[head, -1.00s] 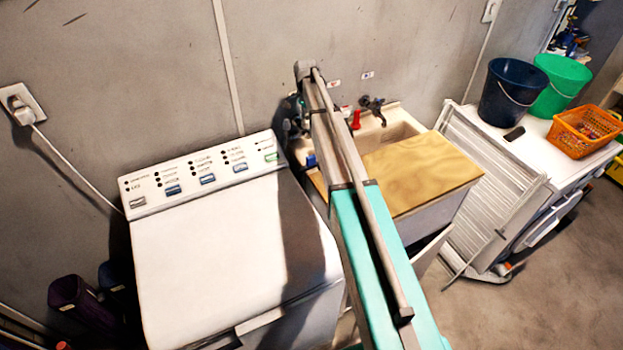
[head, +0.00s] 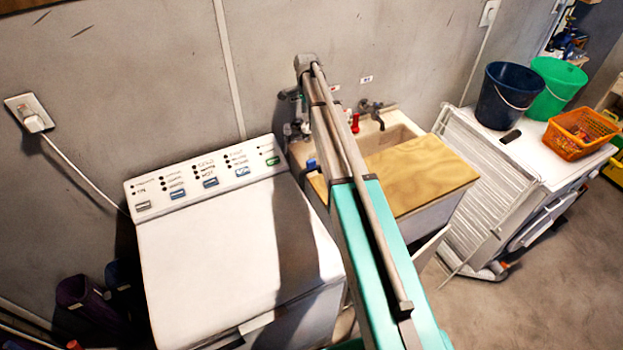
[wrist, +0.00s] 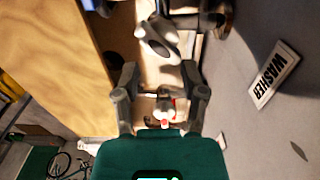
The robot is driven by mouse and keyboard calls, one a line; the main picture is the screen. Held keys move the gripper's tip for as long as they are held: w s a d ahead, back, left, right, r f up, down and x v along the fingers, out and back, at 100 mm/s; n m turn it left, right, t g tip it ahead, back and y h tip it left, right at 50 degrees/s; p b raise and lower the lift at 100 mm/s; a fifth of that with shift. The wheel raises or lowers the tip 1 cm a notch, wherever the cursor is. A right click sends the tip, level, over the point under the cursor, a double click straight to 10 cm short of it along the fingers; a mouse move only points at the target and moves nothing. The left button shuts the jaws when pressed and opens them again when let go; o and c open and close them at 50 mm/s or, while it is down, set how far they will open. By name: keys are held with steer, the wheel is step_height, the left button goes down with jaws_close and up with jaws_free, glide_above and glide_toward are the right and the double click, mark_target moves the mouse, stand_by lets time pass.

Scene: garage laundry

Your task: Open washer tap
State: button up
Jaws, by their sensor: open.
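In the wrist view, my gripper (wrist: 160,78) is open, with one finger on each side of a small tap-like fitting with red parts (wrist: 164,108). I cannot tell whether the fingers touch it. A pale, rounded handle (wrist: 158,42) of a metal fitting lies beyond the fingertips. A white label reading "WASHER" (wrist: 274,74) is on the grey wall to the right. In the head view, my arm hides most of the fittings left of the sink. A dark tap (head: 372,113) and a small red item (head: 355,122) show right of my arm.
The white washing machine (head: 225,255) stands left of my arm. A wooden board (head: 420,178) covers part of the sink (head: 398,133). A folded white drying rack (head: 482,190) leans at a white cabinet bearing a dark bucket (head: 505,95), a green bucket (head: 560,85) and an orange basket (head: 578,138).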

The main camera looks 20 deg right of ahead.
steer(key=shift+r+p, duration=4.4)
steer(key=shift+r, duration=0.3)
steer(key=s+a+f+n+b, duration=0.2)
steer(key=s+f+n+b, duration=0.2)
steer(key=s, duration=0.6)
steer(key=s+a+f+n+b, duration=0.2)
steer(key=s+f+n+b, duration=0.2)
steer(key=s, duration=0.7)
steer(key=s+a+f+n+b, duration=0.3)
steer(key=s+f+n+b, duration=0.1)
steer(key=s, duration=0.6)
steer(key=shift+s+n, duration=0.3)
steer(key=shift+n, duration=0.2)
steer(key=shift+w, duration=0.1)
step_height(320, 180, up, 12)
steer(key=m+p, duration=0.4)
steer(key=p, duration=0.8)
glide_above(307, 123)
steer(key=shift+d+f, duration=0.1)
steer(key=shift+f, duration=0.15)
step_height(307, 123, down, 14)
steer(key=b, duration=1.4)
steer(key=shift+r, duration=0.25)
